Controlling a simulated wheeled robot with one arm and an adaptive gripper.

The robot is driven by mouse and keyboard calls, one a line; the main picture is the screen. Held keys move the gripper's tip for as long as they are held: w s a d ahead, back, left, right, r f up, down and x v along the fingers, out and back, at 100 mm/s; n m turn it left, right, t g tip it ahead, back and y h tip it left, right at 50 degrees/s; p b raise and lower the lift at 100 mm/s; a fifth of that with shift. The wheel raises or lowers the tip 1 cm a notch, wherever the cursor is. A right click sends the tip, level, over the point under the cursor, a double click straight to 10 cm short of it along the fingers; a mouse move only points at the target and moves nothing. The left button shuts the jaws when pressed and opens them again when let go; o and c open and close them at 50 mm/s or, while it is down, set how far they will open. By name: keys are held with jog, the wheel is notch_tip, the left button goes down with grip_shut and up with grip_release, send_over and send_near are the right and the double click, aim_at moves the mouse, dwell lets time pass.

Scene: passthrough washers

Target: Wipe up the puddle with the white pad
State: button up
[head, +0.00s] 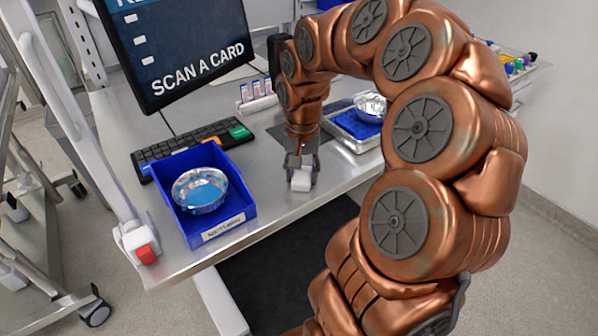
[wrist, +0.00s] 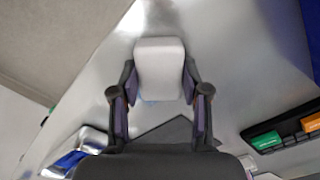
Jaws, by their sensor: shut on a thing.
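The white pad (head: 299,180) is at the steel table's front part, to the right of the blue tray. My gripper (head: 300,163) points down and is shut on it. In the wrist view, the pad (wrist: 160,62) sits between the two fingers of my gripper (wrist: 158,82), over the bare steel top. A faint bluish tint shows along the pad's near edge in the wrist view. I cannot make out a clear puddle; any liquid under the pad is hidden. I cannot tell whether the pad touches the table (head: 268,222).
A blue tray (head: 242,214) labelled RETURN holds a metal bowl (head: 186,205) with blue liquid. Behind it are a keyboard (head: 165,150) and a monitor (head: 180,45). The table's front edge is close to the pad.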

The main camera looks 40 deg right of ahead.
jog(key=shift+d+b, duration=0.3)
jog(key=shift+d, duration=0.55)
jog(key=shift+w+d+f, duration=0.1)
jog(key=shift+w, duration=1.65)
jog(key=shift+w+d+p, duration=0.15)
jog(key=shift+w+p, duration=0.15)
jog(key=shift+w, duration=1.5)
